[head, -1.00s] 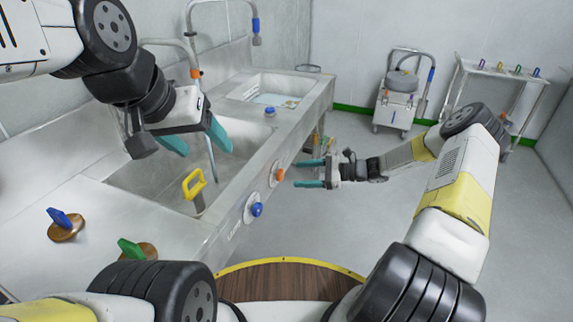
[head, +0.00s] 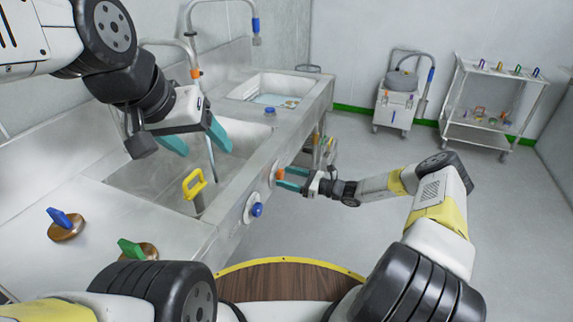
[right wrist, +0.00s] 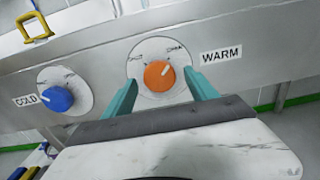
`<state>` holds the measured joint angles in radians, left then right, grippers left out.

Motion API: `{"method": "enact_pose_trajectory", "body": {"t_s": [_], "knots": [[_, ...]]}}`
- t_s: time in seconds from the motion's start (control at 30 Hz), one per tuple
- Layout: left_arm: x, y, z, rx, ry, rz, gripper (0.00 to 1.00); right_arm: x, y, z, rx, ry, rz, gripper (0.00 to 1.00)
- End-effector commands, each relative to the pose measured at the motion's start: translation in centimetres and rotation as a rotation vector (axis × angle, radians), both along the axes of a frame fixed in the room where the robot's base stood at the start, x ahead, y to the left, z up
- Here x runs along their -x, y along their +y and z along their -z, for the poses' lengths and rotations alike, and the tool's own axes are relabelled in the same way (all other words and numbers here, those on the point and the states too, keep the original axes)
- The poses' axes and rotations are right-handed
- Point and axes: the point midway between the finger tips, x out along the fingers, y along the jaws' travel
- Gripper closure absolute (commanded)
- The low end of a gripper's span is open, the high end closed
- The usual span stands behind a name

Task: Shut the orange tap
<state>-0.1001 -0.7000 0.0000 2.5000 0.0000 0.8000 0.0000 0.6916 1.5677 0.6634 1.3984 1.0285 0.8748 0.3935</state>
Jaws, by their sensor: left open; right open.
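The orange tap knob (head: 280,173) is on the front panel of the sink counter. In the right wrist view the orange knob (right wrist: 159,75) sits on a round white dial plate beside a "WARM" label, its white pointer mark tilted to the upper right. My right gripper (head: 284,179) is open, with its teal fingers at the knob; in the right wrist view the fingertips (right wrist: 160,85) lie on either side of it. Whether they touch it I cannot tell. My left gripper (head: 196,143) is open and empty above the near basin.
A blue knob (head: 257,209) marked "COLD" is on the same panel (right wrist: 57,99). A yellow handle (head: 194,184) stands in the near basin. Blue (head: 62,218) and green (head: 131,249) handles are on the counter. A trolley (head: 490,110) stands at the back right. The floor between is clear.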

Motion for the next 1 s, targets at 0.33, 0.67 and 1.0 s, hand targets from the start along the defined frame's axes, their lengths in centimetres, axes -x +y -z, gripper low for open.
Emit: {"method": "enact_pose_trajectory", "body": {"t_s": [0.33,0.67,1.0], "knots": [[0.00,0.00,0.00,0.000,0.000,0.000,0.33,-0.08,0.18,-0.03,0.000,-0.001,0.000,0.47],[0.00,0.00,0.00,0.000,0.000,0.000,0.33,-0.09,0.16,-0.04,0.001,-0.002,0.000,0.96],[0.00,0.00,0.00,0.000,0.000,0.000,0.33,-0.11,0.14,-0.06,0.036,-0.087,0.000,0.96]]}}
